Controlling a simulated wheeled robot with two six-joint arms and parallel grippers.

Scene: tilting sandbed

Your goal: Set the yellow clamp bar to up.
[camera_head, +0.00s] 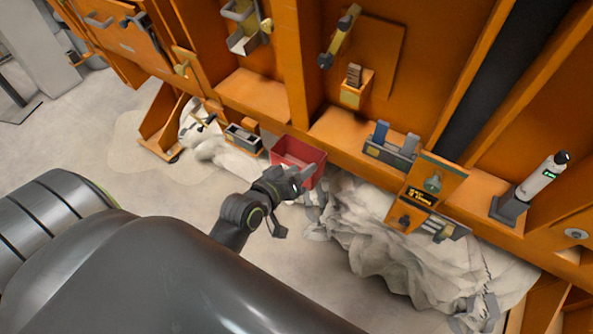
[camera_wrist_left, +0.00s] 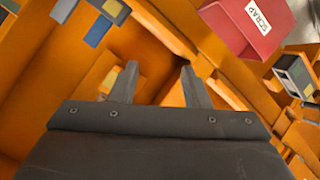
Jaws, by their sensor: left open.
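The yellow clamp bar (camera_head: 339,38) appears to be the slanted bar with dark ends on the orange back panel, at the upper middle of the head view. It leans, with its upper end to the right and its lower dark end to the left. I cannot tell its set position for sure. My left gripper (camera_head: 294,203) is open and empty, well below the bar, close to the red bin. In the left wrist view the two open fingers (camera_wrist_left: 158,78) point toward orange shelving, with nothing between them. The bar is not clearly seen there. My right gripper is not in view.
A red bin (camera_head: 299,151), labelled SCRAP in the wrist view (camera_wrist_left: 242,28), stands beside the left gripper. Orange uprights divide the bays. Pale crumpled material (camera_head: 385,240) lies below.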

